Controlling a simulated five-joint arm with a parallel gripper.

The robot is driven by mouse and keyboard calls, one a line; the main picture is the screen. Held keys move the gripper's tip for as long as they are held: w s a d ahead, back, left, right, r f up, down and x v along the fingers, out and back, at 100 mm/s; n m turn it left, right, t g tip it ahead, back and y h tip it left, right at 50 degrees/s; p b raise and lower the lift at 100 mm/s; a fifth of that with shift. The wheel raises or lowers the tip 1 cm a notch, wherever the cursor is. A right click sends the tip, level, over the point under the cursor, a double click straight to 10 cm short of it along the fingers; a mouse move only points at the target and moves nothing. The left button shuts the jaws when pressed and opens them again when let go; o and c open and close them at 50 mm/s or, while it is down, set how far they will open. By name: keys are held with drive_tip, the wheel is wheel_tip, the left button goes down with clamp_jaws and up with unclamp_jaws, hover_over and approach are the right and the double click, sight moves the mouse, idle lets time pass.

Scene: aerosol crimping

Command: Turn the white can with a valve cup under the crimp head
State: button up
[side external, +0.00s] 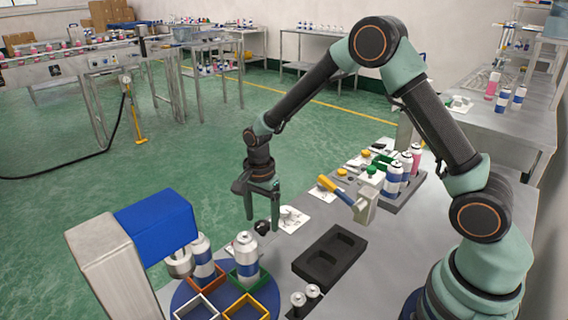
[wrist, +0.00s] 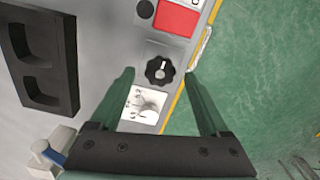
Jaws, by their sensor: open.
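My gripper (side external: 262,222) is open and empty, pointing down over a black knob (side external: 262,227) on the bench. In the wrist view the knob (wrist: 160,70) lies between my open gripper's fingertips (wrist: 159,76); I cannot tell whether they touch it. A blue turntable (side external: 180,294) with coloured square nests is at the lower left. A white can with a blue band (side external: 246,262) stands upright in its green nest. Another such can (side external: 203,265) stands to its left, beside the crimp head (side external: 158,222), a blue block on a grey post. Valve cups on these cans are too small to confirm.
A black two-recess tray (side external: 330,258) lies right of the knob. A stand with a yellow lever (side external: 335,190) and a rack of cans (side external: 398,190) are farther back. A dial card (wrist: 143,104) and a red panel (wrist: 178,17) lie near the knob.

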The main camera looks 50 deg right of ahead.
drive_tip(key=shift+f, duration=0.45)
clamp_jaws()
